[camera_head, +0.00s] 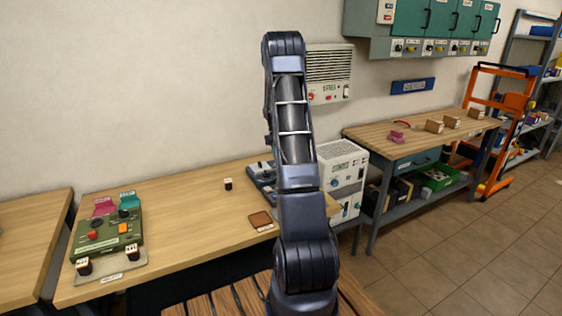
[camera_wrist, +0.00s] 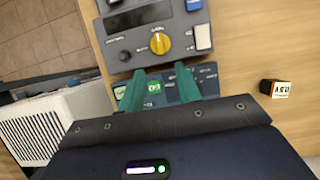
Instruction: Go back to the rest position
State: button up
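My arm rises in the middle of the camera_head view, and it hides my gripper there. In the wrist view my gripper (camera_wrist: 161,78) shows two green fingers spread apart, with nothing held between them. The fingers are over a dark grey device (camera_wrist: 125,45) with a yellow rotary knob (camera_wrist: 160,43) and a panel of green-marked keys. Whether the fingertips touch the device I cannot tell. In the camera_head view the same device (camera_head: 258,174) is partly hidden behind my arm on the wooden bench (camera_head: 180,205).
A small dark block with a white label (camera_head: 228,184) stands on the bench, also in the wrist view (camera_wrist: 276,88). A brown square pad (camera_head: 261,220) lies near the front edge. A green control box (camera_head: 105,238) sits left. A white cabinet (camera_head: 342,165) stands right of my arm.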

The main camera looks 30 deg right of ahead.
jog(key=shift+r, duration=0.1)
dwell(0.4)
jog(key=s+a+r+t, duration=0.2)
jog(key=s+a+r, duration=0.6)
jog(key=r, duration=0.3)
jog(key=s+a+r+t, duration=0.2)
jog(key=s+a+r, duration=0.5)
jog(key=r, duration=0.3)
jog(key=s+a+r+t, duration=0.1)
jog(key=s+a, duration=0.4)
jog(key=s, duration=0.7)
jog(key=s+a+r+t, duration=0.2)
jog(key=s+a+t, duration=0.2)
jog(key=s, duration=0.8)
jog(key=shift+a, duration=0.6)
